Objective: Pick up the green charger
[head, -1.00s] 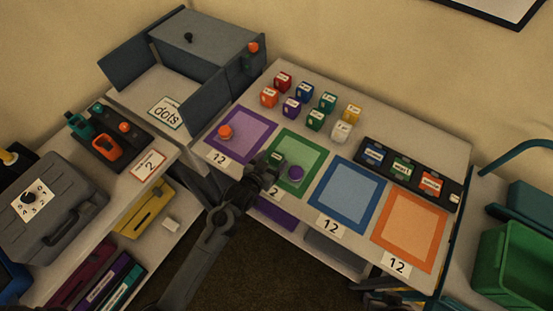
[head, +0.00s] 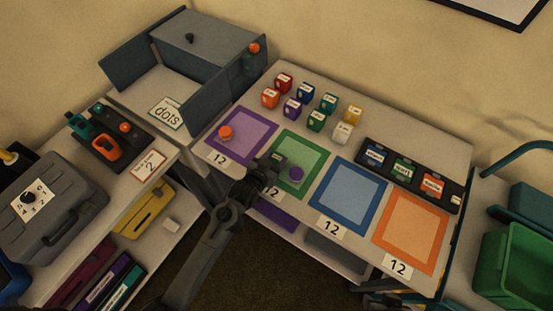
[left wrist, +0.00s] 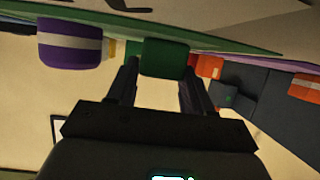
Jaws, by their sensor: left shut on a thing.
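In the left wrist view the fingers (left wrist: 160,70) are shut on a green block (left wrist: 165,57), which I take for the green charger. In the head view its dark green top (head: 277,157) shows at the fingertips, partly hidden by the gripper. Whether it touches the mat I cannot tell. A purple round piece (head: 296,174) stands right beside it. My right gripper (head: 385,300) is dark and partly cut off at the bottom edge.
An orange piece (head: 226,132) stands on the purple mat (head: 262,128). Blue (head: 348,195) and orange (head: 410,230) mats are empty. Several labelled cubes (head: 316,120) stand behind. A black rack (head: 440,196) holds blue, green and orange units. A grey open box (head: 205,50) stands at the left.

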